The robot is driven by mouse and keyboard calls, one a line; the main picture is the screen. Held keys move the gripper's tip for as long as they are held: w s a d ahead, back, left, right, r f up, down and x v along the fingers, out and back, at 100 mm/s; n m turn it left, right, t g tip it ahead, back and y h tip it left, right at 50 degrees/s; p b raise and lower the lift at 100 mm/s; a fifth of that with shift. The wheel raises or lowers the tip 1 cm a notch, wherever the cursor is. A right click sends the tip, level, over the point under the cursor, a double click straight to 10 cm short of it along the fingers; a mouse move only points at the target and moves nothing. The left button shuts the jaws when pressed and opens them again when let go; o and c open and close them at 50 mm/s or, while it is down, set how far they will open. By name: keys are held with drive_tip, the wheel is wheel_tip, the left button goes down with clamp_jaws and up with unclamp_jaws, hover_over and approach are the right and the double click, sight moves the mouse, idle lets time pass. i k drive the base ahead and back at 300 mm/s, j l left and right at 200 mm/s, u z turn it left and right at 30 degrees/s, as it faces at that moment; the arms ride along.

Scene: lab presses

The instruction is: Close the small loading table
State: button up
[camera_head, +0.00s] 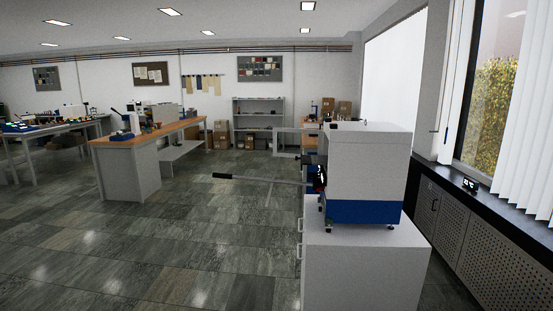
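A white and blue press (367,175) stands on a white cabinet (365,262) right of centre, seen from its side. A long lever with a dark grip (222,176) sticks out from the press to the left, nearly level. A thin pale frame (290,130) juts left from the upper front of the press. I cannot tell whether this frame is the small loading table. The front of the press is seen edge-on, and dark parts (317,172) there are too small to make out. My gripper is not in view.
The tiled floor (190,240) left of the cabinet is clear. A wooden-topped workbench (150,138) with equipment stands further back on the left. A grey shelf (259,115) stands at the back wall. A low perforated cabinet (470,240) runs under the window at the right.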

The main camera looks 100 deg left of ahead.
sight(320, 160)
drive_tip(key=u, duration=2.75)
drive_tip(key=i+j, duration=0.25)
drive_tip(key=i, duration=0.2)
drive_tip(key=i+j+u, duration=0.1)
drive_tip(key=i, duration=0.35)
drive_tip(key=j, duration=0.1)
